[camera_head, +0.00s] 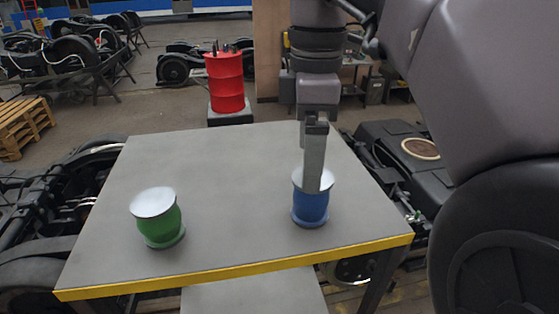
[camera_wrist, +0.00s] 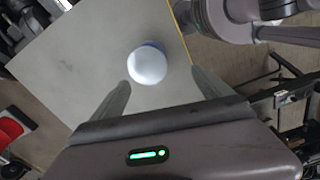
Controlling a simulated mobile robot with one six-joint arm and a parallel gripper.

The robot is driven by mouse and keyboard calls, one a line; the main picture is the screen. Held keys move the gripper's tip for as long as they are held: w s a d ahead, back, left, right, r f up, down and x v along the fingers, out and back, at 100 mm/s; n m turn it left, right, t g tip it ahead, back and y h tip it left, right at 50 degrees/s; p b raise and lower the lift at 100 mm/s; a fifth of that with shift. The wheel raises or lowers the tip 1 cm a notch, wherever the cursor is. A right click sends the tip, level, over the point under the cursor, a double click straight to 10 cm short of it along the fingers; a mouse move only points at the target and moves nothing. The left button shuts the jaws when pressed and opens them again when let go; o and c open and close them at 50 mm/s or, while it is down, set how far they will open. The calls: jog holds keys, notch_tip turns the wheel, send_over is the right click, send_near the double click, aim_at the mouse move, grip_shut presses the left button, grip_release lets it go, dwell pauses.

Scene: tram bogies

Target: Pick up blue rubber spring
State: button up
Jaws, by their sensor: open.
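The blue rubber spring (camera_head: 311,210) stands upright on the grey table, right of its middle and near the yellow front edge. It has a white top and a blue body. In the wrist view its white top (camera_wrist: 147,66) shows just beyond and between the fingertips. My gripper (camera_head: 316,185) is open and empty in front of or above the spring, and its finger hides part of the spring in the head view. In the wrist view the two fingers of my gripper (camera_wrist: 162,82) are spread apart. I cannot tell whether a finger touches the spring.
A green rubber spring (camera_head: 158,219) with a white top stands on the table at the left. The rest of the table top (camera_head: 220,170) is bare. A red drum (camera_head: 226,82) stands behind the table. Bogie parts lie on both sides, and a wooden pallet (camera_head: 22,122) is at far left.

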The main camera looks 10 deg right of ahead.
aim_at(311, 197)
jog(key=f, duration=0.1)
jog(key=w+f, duration=0.1)
jog(key=f, duration=0.1)
jog(key=w+d+f+b, duration=0.1)
jog(key=f, duration=0.1)
jog(key=shift+w, duration=0.2)
jog(key=f, duration=0.1)
jog(key=f+b, duration=0.1)
jog(key=f, duration=0.1)
jog(key=f+b, duration=0.1)
jog(key=f, duration=0.1)
jog(key=shift+s+d, duration=0.3)
jog(key=shift+s, duration=0.1)
jog(key=shift+w, duration=0.25)
jog(key=shift+s, duration=0.2)
jog(key=c, duration=0.5)
grip_shut()
